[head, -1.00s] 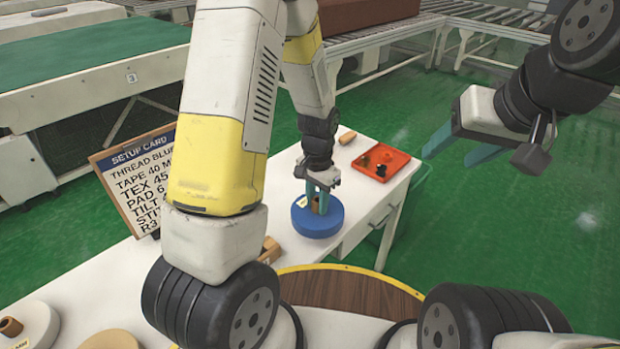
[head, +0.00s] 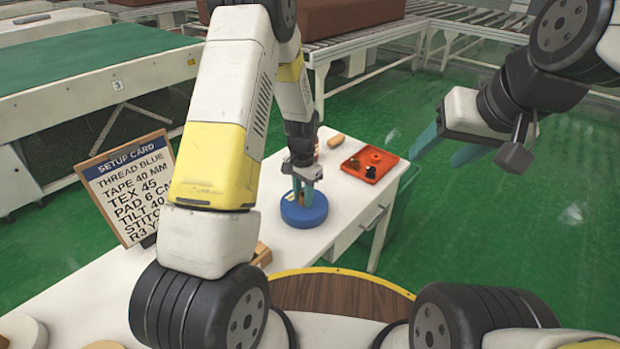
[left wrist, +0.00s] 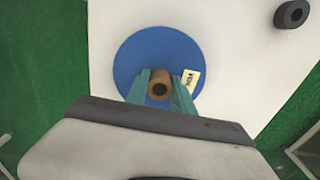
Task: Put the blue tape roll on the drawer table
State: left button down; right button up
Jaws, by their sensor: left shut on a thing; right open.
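The blue tape roll (head: 304,214) is a flat blue disc with a brown core standing up in its middle and a small pale label. It is on or just above the white drawer table (head: 340,190); I cannot tell whether it touches the top. In the left wrist view the blue tape roll (left wrist: 135,62) lies flat under the fingers. My left gripper (head: 303,193) points down and is shut on the brown core; the left wrist view shows its teal fingers (left wrist: 160,88) on both sides of the core. My right gripper (head: 448,150) is open and empty, above the floor at the right.
A red tray (head: 370,163) with small dark parts sits at the table's back right, with a tan cylinder (head: 336,141) near it. A dark ring (left wrist: 292,14) lies on the table. A setup card (head: 128,185) stands at the left. Pale discs (head: 22,331) lie at the front left.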

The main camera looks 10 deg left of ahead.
pick_arm(q)
jog(key=c, duration=1.1)
grip_release()
jog(key=shift+f, duration=0.15)
jog(key=s+r+n+t, duration=0.1)
jog(key=s+r, duration=0.1)
jog(key=r, duration=0.8)
jog(key=s+r, duration=0.2)
jog(key=r, duration=0.9)
jog(key=s+r+n+t, duration=0.1)
jog(key=s+r, duration=0.3)
jog(key=s, duration=0.2)
jog(key=s+a+r+n+t+h, duration=0.1)
jog(key=s+r+n+t, duration=0.1)
jog(key=s+r, duration=0.2)
jog(key=s+a+r+n+t+h, duration=0.1)
jog(key=s+r, duration=0.4)
jog(key=s, duration=0.5)
jog(key=shift+a+r+n+t, duration=0.1)
jog(key=shift+a+n+t, duration=0.1)
jog(key=shift+n+t, duration=0.4)
